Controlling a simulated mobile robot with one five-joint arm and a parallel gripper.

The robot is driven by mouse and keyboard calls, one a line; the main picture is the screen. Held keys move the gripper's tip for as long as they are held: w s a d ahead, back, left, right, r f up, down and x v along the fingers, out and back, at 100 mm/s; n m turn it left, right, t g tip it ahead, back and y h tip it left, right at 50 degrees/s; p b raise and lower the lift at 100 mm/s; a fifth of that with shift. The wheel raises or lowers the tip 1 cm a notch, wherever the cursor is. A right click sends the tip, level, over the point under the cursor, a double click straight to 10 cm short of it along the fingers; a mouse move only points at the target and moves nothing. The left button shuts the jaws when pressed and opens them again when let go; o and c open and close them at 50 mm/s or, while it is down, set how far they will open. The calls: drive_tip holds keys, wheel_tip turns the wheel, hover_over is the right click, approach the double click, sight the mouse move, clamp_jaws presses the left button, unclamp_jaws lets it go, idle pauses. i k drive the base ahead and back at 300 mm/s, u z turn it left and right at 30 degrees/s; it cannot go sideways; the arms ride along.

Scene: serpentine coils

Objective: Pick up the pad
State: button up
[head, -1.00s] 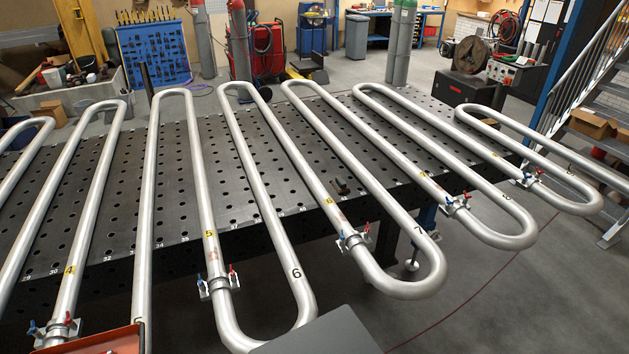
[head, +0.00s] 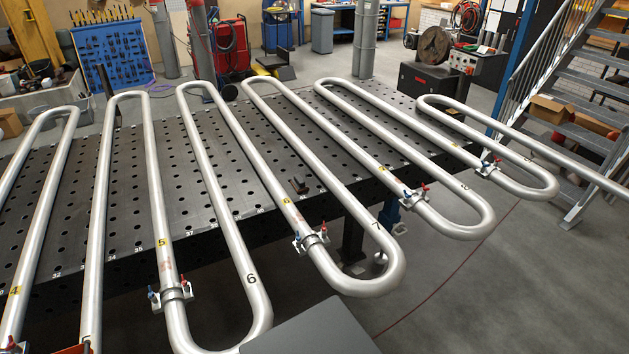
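I cannot pick out the pad with certainty. A small dark block (head: 299,186) lies on the perforated black table (head: 245,170), between two legs of the silver serpentine pipe (head: 200,165); I cannot tell if it is the pad. The pipe runs in long numbered loops over the table, and its near bends stick out past the front edge. Clamps with red and blue handles sit on the pipe, one near number 5 (head: 171,296) and one near number 6 (head: 311,239). My gripper is not in view.
Metal stairs with a railing (head: 590,90) stand at the right. A dark box (head: 428,82), a red machine (head: 231,45) and a blue tool board (head: 110,62) stand behind the table. The floor (head: 480,300) at the front right is clear apart from a thin red line.

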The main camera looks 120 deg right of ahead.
sight(300, 186)
drive_tip(key=k, duration=2.7)
drive_tip(key=z, duration=1.4)
drive_tip(key=i, duration=1)
drive_tip(key=u, duration=0.1)
